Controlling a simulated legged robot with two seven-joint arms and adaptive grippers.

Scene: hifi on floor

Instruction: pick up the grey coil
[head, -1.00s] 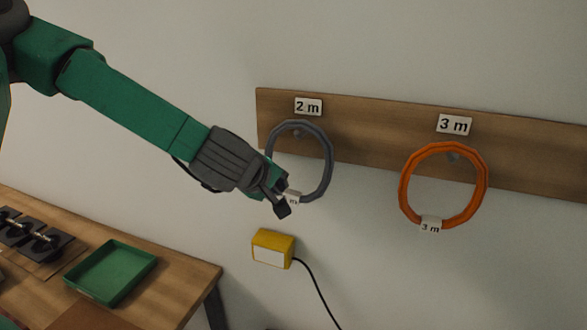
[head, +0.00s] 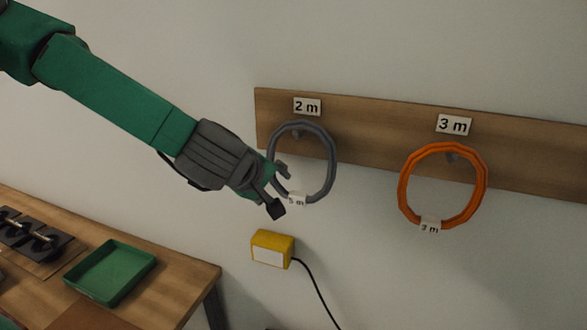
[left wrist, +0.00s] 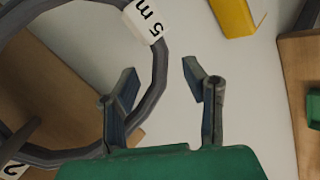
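The grey coil (head: 332,165) hangs on a peg of the wall board, under the "2 m" sign (head: 307,106). Its white tag (head: 297,200) at the bottom reads "5 m" in the left wrist view (left wrist: 143,20). My left gripper (head: 280,190) is open and empty at the coil's lower left side. In the left wrist view the coil's side (left wrist: 160,68) passes between the two open fingers (left wrist: 160,76), with the left finger overlapping the ring's inside. How deep the fingers reach cannot be told. My right gripper is out of view.
An orange coil (head: 402,185) with a "3 m" tag hangs to the right on the wooden board (head: 375,165). A yellow box (head: 272,248) with a black cable is on the wall below. A table at lower left holds a green tray (head: 110,272) and black fixtures (head: 35,238).

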